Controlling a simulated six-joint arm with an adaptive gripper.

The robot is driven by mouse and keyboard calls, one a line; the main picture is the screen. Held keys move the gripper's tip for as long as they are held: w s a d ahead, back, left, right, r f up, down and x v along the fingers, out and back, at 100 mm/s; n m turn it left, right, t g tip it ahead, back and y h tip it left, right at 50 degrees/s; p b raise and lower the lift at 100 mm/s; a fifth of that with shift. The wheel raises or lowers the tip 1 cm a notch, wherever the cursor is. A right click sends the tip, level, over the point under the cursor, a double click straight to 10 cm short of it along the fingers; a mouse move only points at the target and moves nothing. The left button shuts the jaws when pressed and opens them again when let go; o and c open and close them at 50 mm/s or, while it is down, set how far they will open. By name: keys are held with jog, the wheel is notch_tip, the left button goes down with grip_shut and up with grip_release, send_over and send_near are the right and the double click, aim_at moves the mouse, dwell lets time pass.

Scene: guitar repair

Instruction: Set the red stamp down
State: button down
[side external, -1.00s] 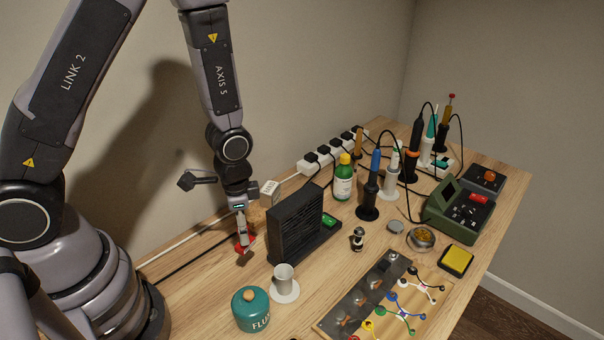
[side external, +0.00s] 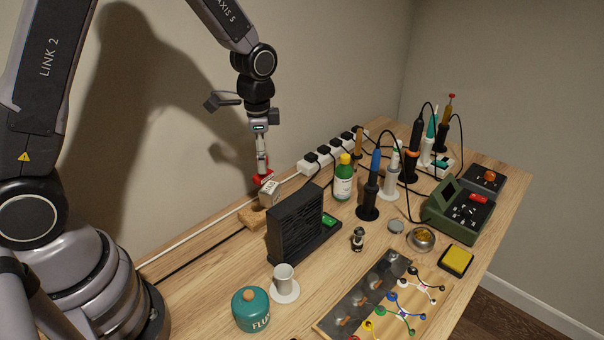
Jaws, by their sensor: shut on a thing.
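My gripper (side external: 262,168) points down and is shut on the red stamp (side external: 262,179). The stamp is small in this view, and its lower part is hidden behind a pale block with dark print (side external: 269,194). The stamp shows just above and behind the top edge of that block. I cannot tell whether it touches the block or hangs clear of it. A low wooden piece (side external: 250,217) lies on the bench beside and below the pale block.
A black slatted box (side external: 295,226) stands just in front of the wooden piece. A white power strip (side external: 318,160), a green bottle (side external: 343,180) and several upright tools stand to the right. A cup (side external: 284,278) and a teal tin (side external: 250,310) are nearer. Bare bench (side external: 195,285) lies at left.

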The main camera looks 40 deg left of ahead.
jog(key=w+a+m, duration=0.1)
jog(key=w+a, duration=0.5)
jog(key=w+f, duration=0.4)
jog(key=w+a+f, duration=0.1)
jog(key=w+f, duration=0.8)
jog(key=f, duration=0.1)
jog(key=shift+w+a, duration=0.2)
jog(key=shift+w, duration=0.05)
jog(key=shift+w+f, duration=0.55)
jog(key=shift+f, duration=1.5)
jog(key=shift+f, duration=0.1)
jog(key=c, duration=0.9)
grip_release()
